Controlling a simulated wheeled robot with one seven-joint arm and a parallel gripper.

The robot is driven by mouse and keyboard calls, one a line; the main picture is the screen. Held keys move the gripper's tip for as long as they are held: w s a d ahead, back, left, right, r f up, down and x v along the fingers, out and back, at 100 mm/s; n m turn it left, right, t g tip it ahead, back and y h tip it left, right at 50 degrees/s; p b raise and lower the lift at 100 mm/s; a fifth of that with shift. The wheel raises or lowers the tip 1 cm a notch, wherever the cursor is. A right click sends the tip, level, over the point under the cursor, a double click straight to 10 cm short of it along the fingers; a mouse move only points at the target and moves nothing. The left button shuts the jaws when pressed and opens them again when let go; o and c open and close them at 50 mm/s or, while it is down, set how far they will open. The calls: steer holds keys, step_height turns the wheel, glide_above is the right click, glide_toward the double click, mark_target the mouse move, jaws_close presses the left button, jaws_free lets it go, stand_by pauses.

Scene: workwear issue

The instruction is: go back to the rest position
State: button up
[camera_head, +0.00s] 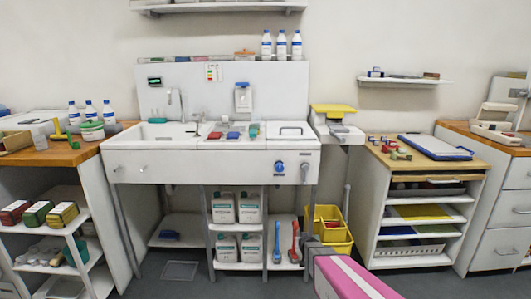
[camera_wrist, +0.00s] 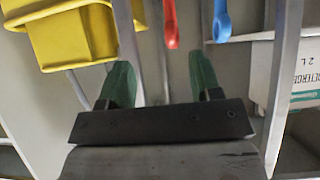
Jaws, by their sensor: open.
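My gripper (camera_wrist: 162,78) shows in the wrist view with its two green fingers spread apart and nothing between them. Beyond the fingertips hang the ends of a red-handled tool (camera_wrist: 171,22) and a blue-handled tool (camera_wrist: 221,20), both apart from the fingers. In the head view, my pink and grey arm (camera_head: 345,278) reaches up from the bottom edge, right of the middle. I cannot make out the fingers there.
A yellow bucket (camera_head: 333,238) stands just beyond my arm, near the blue tool (camera_head: 277,242) and red tool (camera_head: 295,242). White detergent canisters (camera_head: 223,208) fill shelves under the sink unit (camera_head: 140,172). A wooden-topped shelf unit (camera_head: 372,150) stands right.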

steer(key=s+r+g, duration=0.3)
steer(key=s+r, duration=0.2)
steer(key=s, duration=0.4)
steer(key=s+r+g, duration=0.4)
steer(key=s+r, duration=0.1)
steer(key=s, duration=0.5)
steer(key=s+r+g, duration=0.3)
steer(key=s+r, duration=0.2)
steer(key=s, duration=0.4)
steer(key=shift+s+a+r+g, duration=0.15)
steer(key=shift+a+g, duration=0.05)
steer(key=shift+g, duration=0.2)
